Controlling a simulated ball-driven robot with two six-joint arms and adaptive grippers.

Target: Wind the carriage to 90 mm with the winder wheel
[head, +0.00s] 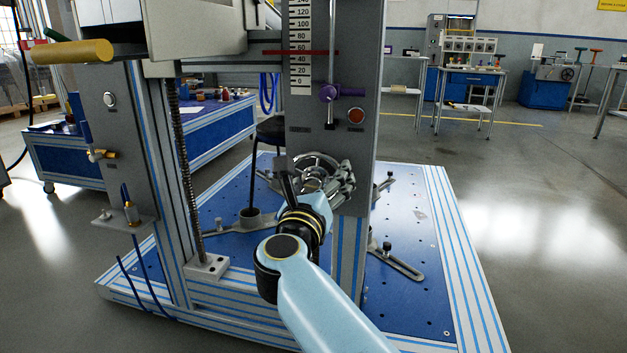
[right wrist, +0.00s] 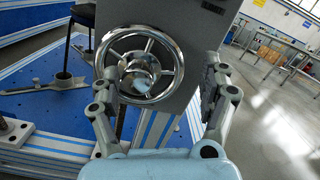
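The chrome winder wheel (head: 318,158) sits low on the front of the grey column, partly hidden by my right gripper. In the right wrist view the spoked wheel (right wrist: 141,72) faces me between the two fingers. My right gripper (head: 318,180) is open; in the right wrist view its left finger is near the rim and its right finger stands clear of it. I cannot tell whether the left finger touches. The scale (head: 300,66) on the column runs up from 0; the red pointer (head: 270,52) lies between 40 and 60, nearer 60. My left gripper is not in view.
A threaded screw (head: 180,165) stands at the left. The blue bed (head: 405,225) carries metal feet. Open floor lies to the right.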

